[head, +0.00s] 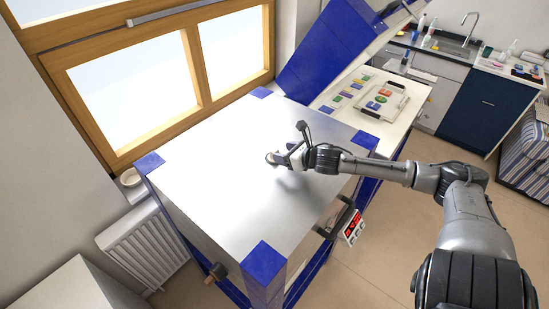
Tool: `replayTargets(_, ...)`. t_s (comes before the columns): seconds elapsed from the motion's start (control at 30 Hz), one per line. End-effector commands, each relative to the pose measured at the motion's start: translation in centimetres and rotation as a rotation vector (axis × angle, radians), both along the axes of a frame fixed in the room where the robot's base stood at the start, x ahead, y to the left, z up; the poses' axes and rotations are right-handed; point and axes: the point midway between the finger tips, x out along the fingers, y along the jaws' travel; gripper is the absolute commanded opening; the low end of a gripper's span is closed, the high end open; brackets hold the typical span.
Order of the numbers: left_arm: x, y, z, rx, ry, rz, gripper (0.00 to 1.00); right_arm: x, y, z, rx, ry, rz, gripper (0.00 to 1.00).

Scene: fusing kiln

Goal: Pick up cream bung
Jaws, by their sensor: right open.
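A small round cream piece (131,177), which looks like the cream bung, sits at the left on the window ledge, beside the far left corner of the kiln. My right gripper (281,157) is open over the middle of the kiln's silver lid (220,190), well to the right of the cream piece. A small pale round spot shows at its fingertips; I cannot tell whether it is part of the gripper or something on the lid. My left gripper is not in view.
The lid has blue corners and is otherwise clear. A black handle (340,216) and a red-display controller (353,228) are on its front right side. A white radiator (148,248) stands below the window. A table (410,110) with colored glass pieces stands behind.

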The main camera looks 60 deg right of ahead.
Motion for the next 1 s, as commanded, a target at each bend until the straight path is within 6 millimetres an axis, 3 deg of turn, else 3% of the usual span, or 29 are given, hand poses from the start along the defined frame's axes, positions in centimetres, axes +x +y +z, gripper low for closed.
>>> replayTargets(0.4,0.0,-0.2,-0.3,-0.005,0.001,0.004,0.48,3.2,-0.5,-1.2,0.003,-0.001,-0.001,0.62)
replayTargets(0.9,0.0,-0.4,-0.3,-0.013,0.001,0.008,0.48,3.8,-0.5,-1.5,0.0,0.0,0.001,0.62)
replayTargets(1.0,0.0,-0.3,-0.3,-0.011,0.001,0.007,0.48,3.8,-0.5,-1.5,0.0,0.0,0.001,0.52)
